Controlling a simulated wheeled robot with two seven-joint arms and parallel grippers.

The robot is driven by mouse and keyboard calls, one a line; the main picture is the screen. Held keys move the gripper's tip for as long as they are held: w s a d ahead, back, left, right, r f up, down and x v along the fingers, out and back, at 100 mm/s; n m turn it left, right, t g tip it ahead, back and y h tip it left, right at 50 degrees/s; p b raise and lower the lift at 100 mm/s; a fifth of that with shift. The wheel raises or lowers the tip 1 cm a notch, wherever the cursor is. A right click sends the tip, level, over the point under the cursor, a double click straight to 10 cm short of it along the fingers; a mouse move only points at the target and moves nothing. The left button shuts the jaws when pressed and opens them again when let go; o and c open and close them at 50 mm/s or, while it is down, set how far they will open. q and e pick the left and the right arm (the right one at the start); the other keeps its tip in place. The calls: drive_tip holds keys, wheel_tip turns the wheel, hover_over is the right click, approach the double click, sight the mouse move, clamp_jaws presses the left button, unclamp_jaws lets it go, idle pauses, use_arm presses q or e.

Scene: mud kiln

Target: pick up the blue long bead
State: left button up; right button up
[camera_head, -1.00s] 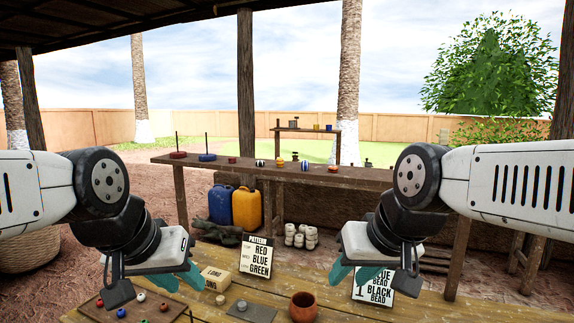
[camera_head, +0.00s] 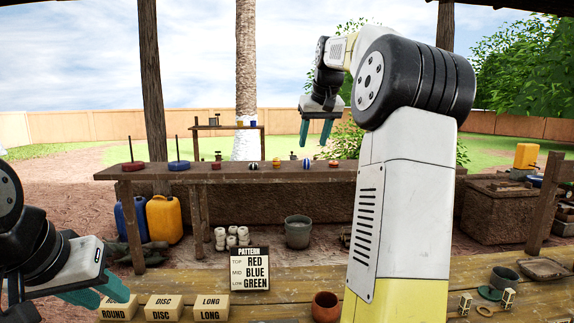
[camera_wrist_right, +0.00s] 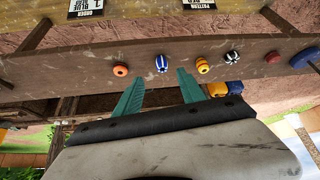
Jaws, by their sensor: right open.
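The blue long bead looks like the blue-and-white striped bead (camera_head: 306,164) on the long raised shelf. In the right wrist view this bead (camera_wrist_right: 162,63) shows in the gap between the fingertips. My right gripper (camera_head: 318,146) is open and empty, fingers pointing down, above the shelf near the bead. It also shows in the right wrist view (camera_wrist_right: 160,76), apart from the bead. My left gripper (camera_head: 104,298) is low at the left, above the front table, with its fingers apart and empty.
On the shelf (camera_head: 230,175), an orange bead (camera_head: 333,163) and a yellow bead (camera_head: 276,162) flank the striped bead. A black-and-white bead (camera_head: 254,165), a red bead (camera_head: 216,166) and two discs with upright rods (camera_head: 179,165) stand further left. A pattern sign (camera_head: 250,269) stands on the front table.

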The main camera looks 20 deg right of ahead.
sight(307, 159)
drive_tip(key=x, duration=0.8)
drive_tip(key=shift+w+a+r, duration=0.1)
drive_tip(key=shift+a, duration=0.15)
drive_tip(key=shift+c, duration=0.2)
clamp_jaws()
